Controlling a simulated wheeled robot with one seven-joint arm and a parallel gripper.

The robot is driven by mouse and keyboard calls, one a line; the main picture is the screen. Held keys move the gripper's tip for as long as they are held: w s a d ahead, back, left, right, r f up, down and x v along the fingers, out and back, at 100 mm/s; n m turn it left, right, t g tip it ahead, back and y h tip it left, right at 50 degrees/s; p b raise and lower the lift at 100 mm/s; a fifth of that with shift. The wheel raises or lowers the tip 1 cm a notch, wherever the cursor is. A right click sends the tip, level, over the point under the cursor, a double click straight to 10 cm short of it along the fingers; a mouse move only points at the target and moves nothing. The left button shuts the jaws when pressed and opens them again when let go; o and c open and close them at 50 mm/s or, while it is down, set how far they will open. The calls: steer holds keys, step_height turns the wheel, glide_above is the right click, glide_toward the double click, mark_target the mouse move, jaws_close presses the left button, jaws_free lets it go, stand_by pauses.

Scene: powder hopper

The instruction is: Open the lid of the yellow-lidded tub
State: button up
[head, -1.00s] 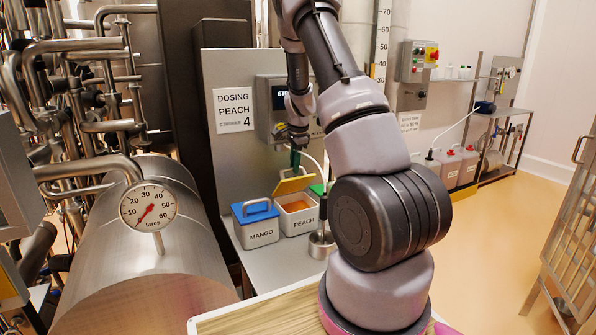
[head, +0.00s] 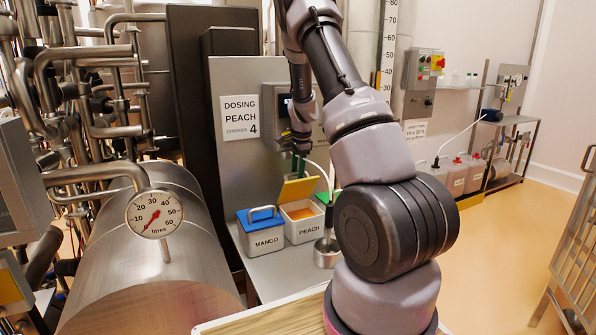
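The yellow-lidded tub (head: 305,229) is a white tub labelled PEACH, standing on the grey bench with orange powder showing inside. Its yellow lid (head: 298,190) is raised and tilted up at the back of the tub, so the tub's mouth is uncovered. My gripper (head: 298,166) is just above the lid's upper edge, with green showing at its fingertips. The fingers are small and dark here. I cannot tell whether they are closed on the lid or only beside it.
A blue-lidded MANGO tub (head: 262,238) stands close on the left. A metal cup (head: 327,253) stands in front on the right. The dosing panel (head: 240,118) rises behind the tubs.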

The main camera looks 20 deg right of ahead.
mark_target(295, 184)
steer(key=shift+d+r, duration=0.1)
step_height(295, 184, up, 10)
steer(key=s, duration=0.2)
steer(key=shift+r, duration=0.25)
steer(key=c, duration=0.4)
steer(key=shift+s+f, duration=0.1)
steer(key=shift+s, duration=0.3)
jaws_close()
steer(key=f, duration=0.3)
steer(key=a+f+t, duration=0.1)
steer(key=f, duration=0.2)
steer(key=f+t, duration=0.1)
steer(key=f, duration=0.2)
steer(key=shift+a+f, duration=0.25)
steer(key=shift+a, duration=0.1)
